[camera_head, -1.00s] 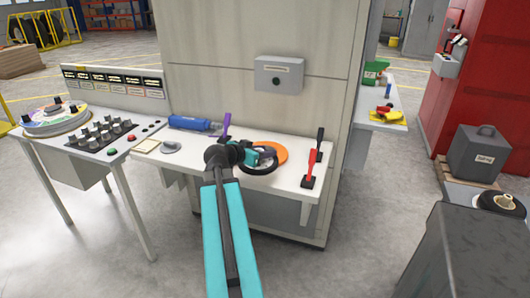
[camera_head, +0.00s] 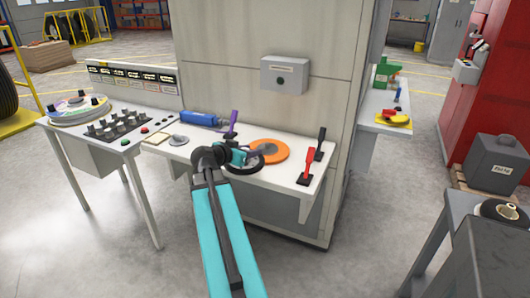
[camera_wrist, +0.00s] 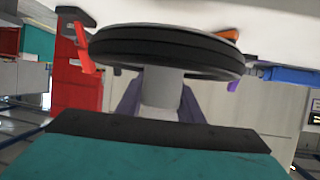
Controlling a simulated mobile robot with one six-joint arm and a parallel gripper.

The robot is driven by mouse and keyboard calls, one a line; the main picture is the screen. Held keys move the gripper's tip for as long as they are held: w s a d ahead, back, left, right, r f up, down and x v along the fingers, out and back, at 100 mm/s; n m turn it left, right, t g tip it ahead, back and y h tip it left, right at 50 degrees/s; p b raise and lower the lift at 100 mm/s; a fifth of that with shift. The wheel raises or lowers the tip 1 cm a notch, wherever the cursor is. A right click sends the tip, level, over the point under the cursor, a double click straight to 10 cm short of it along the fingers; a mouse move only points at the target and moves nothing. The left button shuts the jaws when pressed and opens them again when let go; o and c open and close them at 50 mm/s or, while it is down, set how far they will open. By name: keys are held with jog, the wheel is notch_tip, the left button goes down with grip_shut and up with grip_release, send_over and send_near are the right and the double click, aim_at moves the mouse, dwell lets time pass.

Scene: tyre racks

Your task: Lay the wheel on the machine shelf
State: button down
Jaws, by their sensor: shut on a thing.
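My gripper (camera_head: 240,156) is shut on the wheel (camera_head: 246,169), a small black tyre. In the wrist view the wheel (camera_wrist: 165,52) is edge-on, with its grey hub (camera_wrist: 162,90) between the fingers of my gripper (camera_wrist: 160,103). The white machine shelf (camera_head: 288,186) juts from the large grey machine. The wheel is over the shelf's front middle, left of and in front of an orange disc (camera_head: 279,152). I cannot tell whether it touches the shelf. My wrist partly hides the wheel in the head view.
On the shelf, red (camera_head: 308,164) and black (camera_head: 320,144) levers stand at the right, a purple lever (camera_head: 232,124) and blue cylinder (camera_head: 199,118) at the back left. A control desk (camera_head: 92,135) stands left. A dark grey block (camera_head: 490,255) is at the lower right.

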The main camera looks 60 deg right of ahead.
jog(key=w+a+r+n+t+y, duration=0.2)
jog(key=w+a+n+t, duration=0.65)
jog(key=w+a, duration=1.75)
jog(key=w+a+r+n+t+y, duration=0.2)
jog(key=w+a+n+y, duration=0.1)
jog(key=a, duration=0.8)
jog(key=w+a+r+n+t+y, duration=0.1)
jog(key=w+a+n+y, duration=0.3)
jog(key=a, duration=0.8)
jog(key=w+a+r+n+t+y, duration=0.2)
jog(key=w+a+n+t+y, duration=0.1)
jog(key=a, duration=0.8)
jog(key=shift+w+a+r+y, duration=0.2)
jog(key=shift+w+r+y, duration=0.15)
jog(key=shift+w+y, duration=0.4)
jog(key=shift+n, duration=0.25)
